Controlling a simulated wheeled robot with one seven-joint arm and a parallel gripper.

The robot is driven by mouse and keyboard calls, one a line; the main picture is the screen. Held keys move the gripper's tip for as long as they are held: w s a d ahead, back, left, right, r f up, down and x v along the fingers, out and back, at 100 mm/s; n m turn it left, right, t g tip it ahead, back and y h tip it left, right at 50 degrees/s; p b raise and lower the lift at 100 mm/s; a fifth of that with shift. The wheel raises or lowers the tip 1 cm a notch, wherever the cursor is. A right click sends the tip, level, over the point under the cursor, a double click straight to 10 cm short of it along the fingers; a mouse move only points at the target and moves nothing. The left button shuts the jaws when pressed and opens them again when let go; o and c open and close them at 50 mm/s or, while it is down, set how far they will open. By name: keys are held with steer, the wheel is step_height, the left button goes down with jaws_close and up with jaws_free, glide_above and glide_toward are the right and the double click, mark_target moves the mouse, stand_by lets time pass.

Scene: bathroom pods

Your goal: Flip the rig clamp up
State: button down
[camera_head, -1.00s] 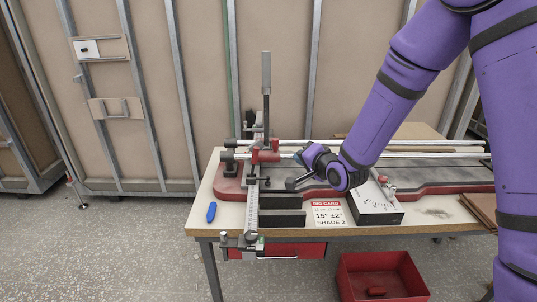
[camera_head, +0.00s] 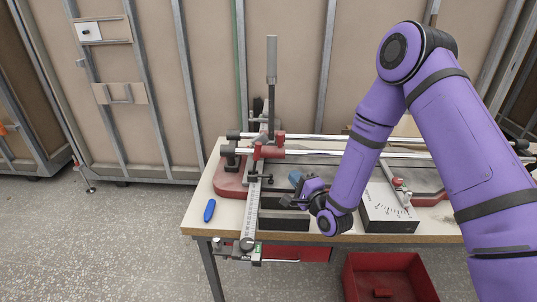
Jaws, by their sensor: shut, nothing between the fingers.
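The rig (camera_head: 234,178) is a red-based bench tool with steel rails on the table. A tall grey-handled lever (camera_head: 271,62) stands upright at its left end, above a red clamp block (camera_head: 268,151). A small black T-shaped handle (camera_head: 261,178) sits below that block, beside the ruled metal bar (camera_head: 252,212). I cannot tell for certain which part is the rig clamp. My gripper (camera_head: 288,201) is shut and empty, with its dark fingers pointing left, just right of the ruled bar and the T-shaped handle. I cannot tell whether it touches anything.
A blue object (camera_head: 209,210) lies at the table's left front. A red bin (camera_head: 390,278) is on the floor. Wall panels (camera_head: 190,60) close off the back.

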mark_target(259, 151)
steer(key=s+a+x, duration=0.1)
steer(key=a+x, duration=0.1)
steer(key=x, duration=1)
steer(key=shift+a+r, duration=0.25)
steer(key=shift+a, duration=0.2)
steer(key=shift+a, duration=0.1)
steer(key=shift+a+r+n+g, duration=0.45)
steer(key=shift+a+n+g, duration=0.15)
steer(key=shift+a+n, duration=0.3)
steer(key=a+f+n+g+h, duration=0.3)
steer(key=a+n+h, duration=0.2)
steer(key=a, duration=0.6)
steer(key=shift+w+a+n+h, duration=0.2)
steer(key=shift+a+n+h, duration=0.1)
steer(key=shift+n, duration=0.9)
